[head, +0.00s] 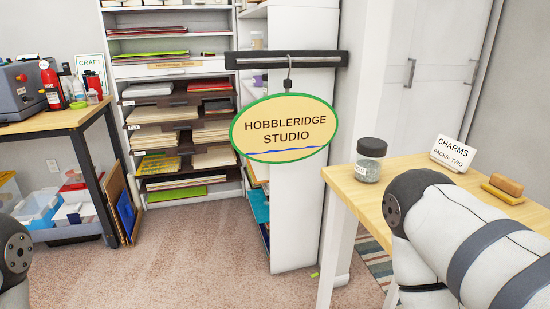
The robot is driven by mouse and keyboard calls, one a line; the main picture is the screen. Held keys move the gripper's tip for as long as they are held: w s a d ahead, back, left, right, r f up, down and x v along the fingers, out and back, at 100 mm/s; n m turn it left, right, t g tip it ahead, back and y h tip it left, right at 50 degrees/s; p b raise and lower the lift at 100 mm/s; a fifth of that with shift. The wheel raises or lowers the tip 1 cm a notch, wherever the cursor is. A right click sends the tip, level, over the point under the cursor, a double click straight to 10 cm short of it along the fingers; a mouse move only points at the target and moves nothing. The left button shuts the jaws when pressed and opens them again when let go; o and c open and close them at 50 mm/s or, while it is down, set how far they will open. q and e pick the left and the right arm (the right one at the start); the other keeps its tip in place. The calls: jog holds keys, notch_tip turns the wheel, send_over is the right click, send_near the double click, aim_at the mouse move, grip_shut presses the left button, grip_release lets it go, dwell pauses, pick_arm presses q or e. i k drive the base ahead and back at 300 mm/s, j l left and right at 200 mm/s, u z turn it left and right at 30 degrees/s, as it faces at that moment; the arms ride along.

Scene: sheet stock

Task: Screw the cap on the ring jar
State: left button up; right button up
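A small clear jar (368,167) with grey-blue contents stands upright on the light wood table at right. A dark cap (372,147) sits on top of it; I cannot tell whether it is screwed tight. A small label on its side is unreadable, so I cannot confirm that it is the ring jar. Part of my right arm crosses the table's front, to the right of the jar and apart from it in the picture. Only a joint of my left arm shows at the lower left edge. Neither gripper is in view.
The wood table (345,182) also holds a "CHARMS" sign (452,150) and a wooden block (506,184). A hanging "HOBBLERIDGE STUDIO" sign (285,128) is mid-view. Sheet shelves (185,120) stand behind. A bench (70,119) at left holds bottles. Carpet between is clear.

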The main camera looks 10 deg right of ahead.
aim_at(367, 170)
jog(key=i+j+z, duration=0.15)
jog(key=i+z, duration=0.3)
jog(key=i+j+z, duration=0.2)
jog(key=z, duration=0.3)
jog(key=i+j+z, duration=0.2)
jog(key=j+z, duration=0.25)
jog(key=i+j+z, duration=0.2)
jog(key=j+z, duration=0.3)
jog(key=i+j+z, duration=0.1)
jog(key=j+z, duration=0.85)
